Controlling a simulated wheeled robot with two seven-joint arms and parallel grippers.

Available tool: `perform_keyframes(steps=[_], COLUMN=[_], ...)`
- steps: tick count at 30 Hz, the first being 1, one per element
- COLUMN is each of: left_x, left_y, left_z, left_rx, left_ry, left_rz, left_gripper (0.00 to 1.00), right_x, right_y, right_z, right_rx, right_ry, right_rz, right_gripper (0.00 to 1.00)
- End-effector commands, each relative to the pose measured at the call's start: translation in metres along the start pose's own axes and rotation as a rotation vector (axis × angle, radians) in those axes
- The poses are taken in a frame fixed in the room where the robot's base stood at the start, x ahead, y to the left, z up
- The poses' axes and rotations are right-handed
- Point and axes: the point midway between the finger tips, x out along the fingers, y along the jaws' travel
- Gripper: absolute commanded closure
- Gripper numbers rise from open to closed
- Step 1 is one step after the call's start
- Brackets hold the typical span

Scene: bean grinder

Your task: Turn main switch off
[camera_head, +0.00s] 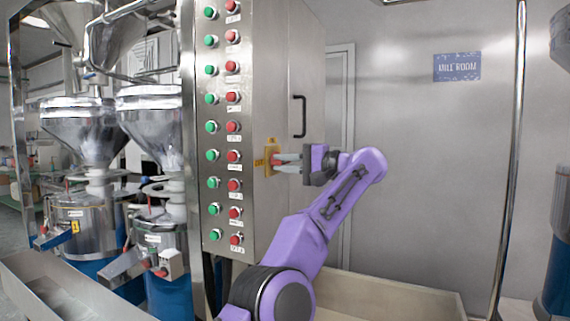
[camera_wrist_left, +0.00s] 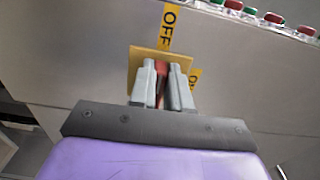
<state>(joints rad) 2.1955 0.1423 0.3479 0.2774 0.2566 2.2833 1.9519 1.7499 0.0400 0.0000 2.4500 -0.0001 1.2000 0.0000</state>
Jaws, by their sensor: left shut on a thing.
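The main switch is a red handle on a yellow plate (camera_head: 270,150) on the side of the steel control cabinet (camera_head: 280,70). In the left wrist view the red handle (camera_wrist_left: 162,80) shows between the fingers, in front of the yellow plate (camera_wrist_left: 140,62). A yellow OFF label (camera_wrist_left: 169,25) is above the plate, and part of another yellow label (camera_wrist_left: 195,75) shows to its right. My left gripper (camera_head: 280,162) is shut on the red handle, which its fingers partly hide. The handle's exact angle is hard to tell. My right gripper is not in view.
Rows of green and red buttons (camera_head: 232,126) cover the cabinet front, left of the switch. Steel grinders (camera_head: 88,135) stand at left. A vertical pole (camera_head: 513,150) stands at right.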

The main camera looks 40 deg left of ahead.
Motion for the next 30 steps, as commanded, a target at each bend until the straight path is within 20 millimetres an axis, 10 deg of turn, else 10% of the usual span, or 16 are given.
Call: perform_keyframes(steps=[4, 7, 17, 30], left_x=[0.000, 0.000, -0.005, -0.095], left_y=[0.001, 0.001, -0.001, -0.007], left_z=[0.000, 0.000, 0.000, -0.001], left_rx=[-0.002, -0.001, 0.001, 0.001], left_ry=[0.000, 0.000, 0.001, 0.000], left_rz=[0.002, 0.002, 0.000, -0.001], left_gripper=[1.00, 0.57, 0.57, 0.57], right_x=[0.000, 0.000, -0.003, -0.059], right_y=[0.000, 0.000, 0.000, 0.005], right_z=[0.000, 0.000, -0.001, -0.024], right_rx=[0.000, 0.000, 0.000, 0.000], right_ry=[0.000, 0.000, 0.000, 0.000], right_rz=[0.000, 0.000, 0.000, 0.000], right_gripper=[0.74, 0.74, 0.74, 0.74])
